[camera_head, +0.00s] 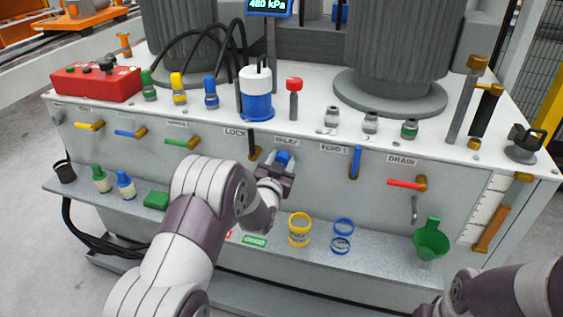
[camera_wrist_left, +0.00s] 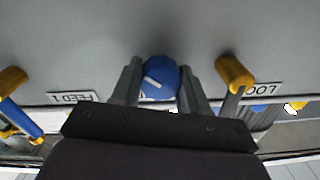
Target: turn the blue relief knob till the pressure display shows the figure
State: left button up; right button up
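The blue relief knob (camera_head: 282,157) is on the front panel under the RELIEF label, between the LOCK and FEED 1 levers. In the left wrist view the knob (camera_wrist_left: 160,76) shows a short white mark, slightly tilted. My left gripper (camera_head: 276,176) is at the knob, one finger on each side. In the left wrist view both fingers (camera_wrist_left: 160,86) appear to touch the knob's sides. The pressure display (camera_head: 267,4) reads 480 kPa; its top is cut off by the frame. Part of my right arm shows at the lower right; its gripper is not visible.
The LOCK lever (camera_head: 254,146) and the blue FEED 1 lever (camera_head: 356,162) flank the knob closely. A red DRAIN lever (camera_head: 404,183) is further right. The shelf below holds yellow rings (camera_head: 300,230), blue rings (camera_head: 342,236) and a green funnel (camera_head: 431,240).

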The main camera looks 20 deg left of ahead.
pick_arm(q)
jog(key=n, duration=0.4)
jog(key=shift+n, duration=0.4)
jog(key=o, duration=1.1)
jog(key=s+p, duration=0.2)
jog(key=s, duration=1)
jog(key=shift+s+a+p, duration=0.1)
jog(key=shift+s+p, duration=0.25)
